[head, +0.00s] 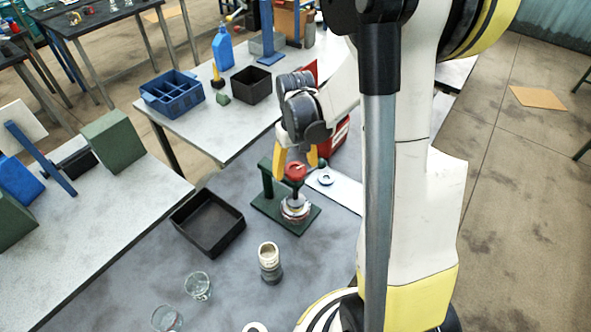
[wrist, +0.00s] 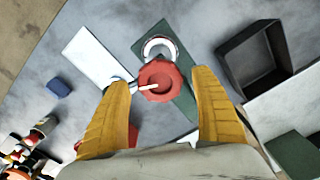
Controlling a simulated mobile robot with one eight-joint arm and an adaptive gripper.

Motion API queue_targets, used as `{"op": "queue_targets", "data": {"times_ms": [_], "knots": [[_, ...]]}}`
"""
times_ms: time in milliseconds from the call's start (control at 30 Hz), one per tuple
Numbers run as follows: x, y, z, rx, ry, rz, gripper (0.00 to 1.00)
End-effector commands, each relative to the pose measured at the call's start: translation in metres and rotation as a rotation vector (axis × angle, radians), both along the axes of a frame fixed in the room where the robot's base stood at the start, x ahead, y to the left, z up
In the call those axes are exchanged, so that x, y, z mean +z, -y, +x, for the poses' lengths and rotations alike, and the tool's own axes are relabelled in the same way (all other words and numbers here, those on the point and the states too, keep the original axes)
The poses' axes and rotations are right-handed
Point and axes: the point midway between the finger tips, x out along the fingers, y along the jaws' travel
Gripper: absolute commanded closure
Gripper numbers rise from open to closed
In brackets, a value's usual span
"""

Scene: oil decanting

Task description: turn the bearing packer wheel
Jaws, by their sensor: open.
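The bearing packer has a red wheel (head: 296,171) on top of a dark stem, over a silver round body (head: 295,208) on a green base (head: 268,211). In the wrist view the red wheel (wrist: 161,81) shows from above, with a pale handle or mark pointing left. My gripper (head: 295,160) is over the packer, its yellow fingers pointing down near the wheel. In the wrist view my gripper (wrist: 163,105) is open, with one finger on each side of the wheel's near edge. I cannot tell whether either finger touches the wheel.
A black tray (head: 208,222) lies left of the packer. A pale canister (head: 269,263) and glass jars (head: 198,286) stand in front. A white plate (head: 340,188) with a ring lies to the right. A red box (head: 335,137) stands behind.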

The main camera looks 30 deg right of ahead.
Motion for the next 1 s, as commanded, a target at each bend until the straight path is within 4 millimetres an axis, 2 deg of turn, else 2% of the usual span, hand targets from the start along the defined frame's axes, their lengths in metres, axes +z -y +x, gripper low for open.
{"op": "queue_targets", "data": {"times_ms": [100,367,400,533,1000], "knots": [[-0.0059,0.0,0.0001,0.0,0.0,0.0,0.24],[-0.0062,0.0,0.0,0.0,0.0,0.0,0.26],[-0.0062,0.0,-0.0001,0.0,0.0,0.0,0.38],[-0.0061,0.0,-0.0001,0.0,0.0,0.0,0.77],[-0.0061,0.0,-0.0001,-0.01,0.0,0.0,0.78]]}}
